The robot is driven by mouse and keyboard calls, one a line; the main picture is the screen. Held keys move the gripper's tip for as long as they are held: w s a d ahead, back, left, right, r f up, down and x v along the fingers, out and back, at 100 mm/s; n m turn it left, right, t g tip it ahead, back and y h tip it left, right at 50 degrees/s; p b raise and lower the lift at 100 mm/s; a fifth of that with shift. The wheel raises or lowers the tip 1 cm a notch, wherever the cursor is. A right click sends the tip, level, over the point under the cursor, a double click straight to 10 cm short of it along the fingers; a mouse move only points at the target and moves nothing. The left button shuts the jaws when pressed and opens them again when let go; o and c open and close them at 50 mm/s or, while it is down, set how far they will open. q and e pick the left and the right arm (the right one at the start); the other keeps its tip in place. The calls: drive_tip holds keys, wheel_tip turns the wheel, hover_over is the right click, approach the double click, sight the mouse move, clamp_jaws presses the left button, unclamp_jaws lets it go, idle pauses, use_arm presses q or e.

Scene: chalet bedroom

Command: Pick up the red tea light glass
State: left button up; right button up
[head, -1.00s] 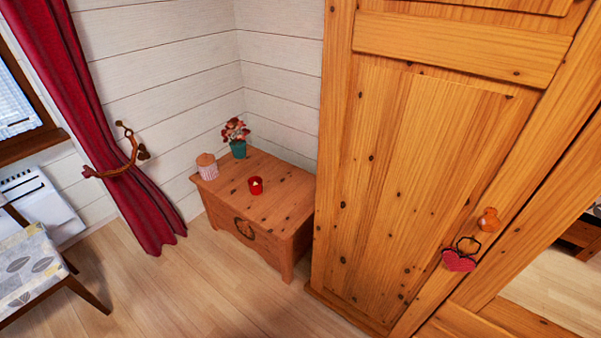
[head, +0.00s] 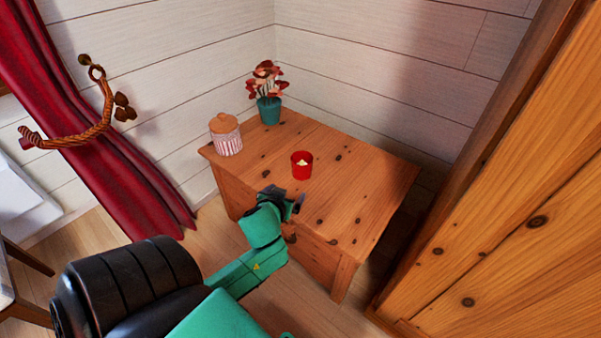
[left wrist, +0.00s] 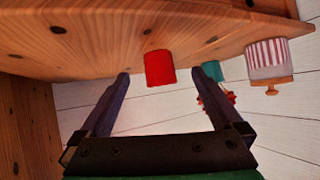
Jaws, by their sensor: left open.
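The red tea light glass (head: 302,165) stands upright on the wooden chest (head: 345,205), with a pale candle inside. My left gripper (head: 283,198) is at the front edge of the chest, just in front of the glass and to its lower left in the head view. In the left wrist view the picture is turned over, and the red glass (left wrist: 159,68) shows beyond and between the two open fingers (left wrist: 165,85). Nothing is between the fingers; the glass appears apart from them. My right gripper is not in view.
A striped jar with a wooden lid (head: 226,136) and a teal flower pot (head: 269,110) stand at the chest's back left. A tall wooden wardrobe (head: 500,220) rises at the right. A red curtain (head: 95,130) hangs at the left. The chest top right of the glass is clear.

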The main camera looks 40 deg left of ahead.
sight(301, 163)
use_arm(q)
drive_tip(key=w+a+b, duration=0.1)
drive_tip(key=w, duration=0.2)
drive_tip(key=w+a+t+b, duration=0.1)
drive_tip(key=w, duration=0.2)
drive_tip(key=w+a+t, duration=0.1)
drive_tip(key=w, duration=0.2)
drive_tip(key=shift+a+f+n+b, duration=0.1)
drive_tip(key=shift+a+n+b, duration=0.2)
drive_tip(key=shift+a+b, duration=0.1)
drive_tip(key=b+x, duration=0.2)
drive_tip(key=x, duration=0.4)
drive_tip(key=shift+w+a, duration=0.2)
drive_tip(key=shift+w, duration=0.05)
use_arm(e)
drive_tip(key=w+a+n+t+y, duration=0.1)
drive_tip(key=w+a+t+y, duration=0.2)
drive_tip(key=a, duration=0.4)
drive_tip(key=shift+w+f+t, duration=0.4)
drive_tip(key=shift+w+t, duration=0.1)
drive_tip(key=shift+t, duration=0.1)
use_arm(q)
drive_tip(key=c, duration=1.3)
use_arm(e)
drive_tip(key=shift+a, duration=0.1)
